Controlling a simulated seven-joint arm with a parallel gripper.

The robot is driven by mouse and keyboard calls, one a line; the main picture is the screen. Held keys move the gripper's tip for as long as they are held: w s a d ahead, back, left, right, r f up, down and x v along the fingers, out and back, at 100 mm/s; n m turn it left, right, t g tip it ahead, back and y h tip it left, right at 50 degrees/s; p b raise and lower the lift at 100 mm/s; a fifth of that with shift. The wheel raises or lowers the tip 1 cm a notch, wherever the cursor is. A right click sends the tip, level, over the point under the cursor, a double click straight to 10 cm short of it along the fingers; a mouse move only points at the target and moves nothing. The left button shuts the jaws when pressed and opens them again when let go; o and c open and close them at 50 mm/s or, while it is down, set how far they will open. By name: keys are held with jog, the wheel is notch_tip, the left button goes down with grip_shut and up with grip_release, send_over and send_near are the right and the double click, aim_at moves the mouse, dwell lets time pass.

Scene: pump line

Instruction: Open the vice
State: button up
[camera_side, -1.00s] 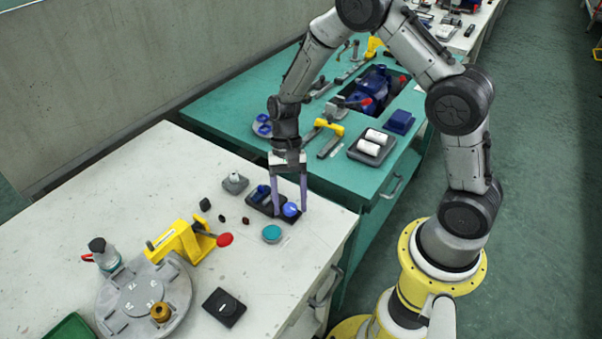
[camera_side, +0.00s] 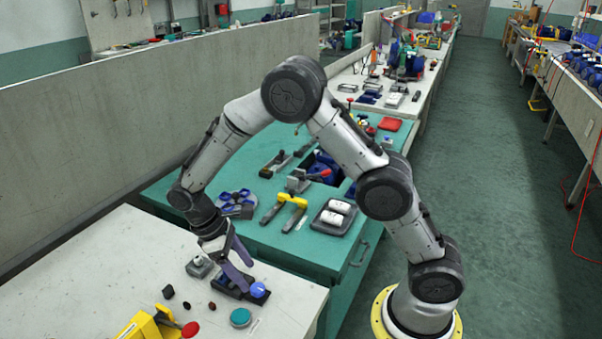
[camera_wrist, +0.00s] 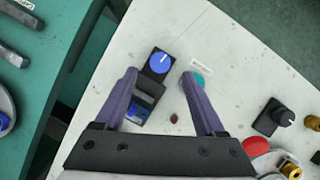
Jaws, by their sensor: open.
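I cannot tell for sure which thing is the vice. A yellow clamp-like body (camera_side: 143,326) with a red-tipped handle (camera_side: 190,329) stands on the white bench, cut off at the bottom of the side view. A black fixture (camera_side: 222,283) with a blue knob (camera_side: 259,290) sits near the bench's right end. My gripper (camera_side: 250,277) is open over this fixture, fingers pointing down. In the wrist view the blue knob (camera_wrist: 161,62) lies between and just beyond my fingertips (camera_wrist: 159,76). A blue part (camera_wrist: 139,109) in the fixture shows beside the left finger. Contact cannot be told.
A teal disc (camera_side: 241,317) and small dark pieces (camera_side: 168,291) lie near the fixture. A grey block (camera_side: 199,267) stands behind it.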

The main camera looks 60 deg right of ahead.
notch_tip(320, 180, up, 14)
jog(key=w+t, duration=0.2)
jog(key=s+d+r+m+t, duration=0.1)
jog(key=s+d+r+t, duration=0.1)
jog(key=s+r, duration=0.3)
jog(key=s+d+r+m+t+y, duration=0.1)
jog(key=s+d+r+t, duration=0.1)
jog(key=s+r, duration=0.3)
jog(key=shift+s+d+r+m+t+y, duration=0.35)
jog(key=shift+s+d, duration=0.2)
jog(key=shift+s, duration=1.2)
jog(key=shift+f, duration=0.1)
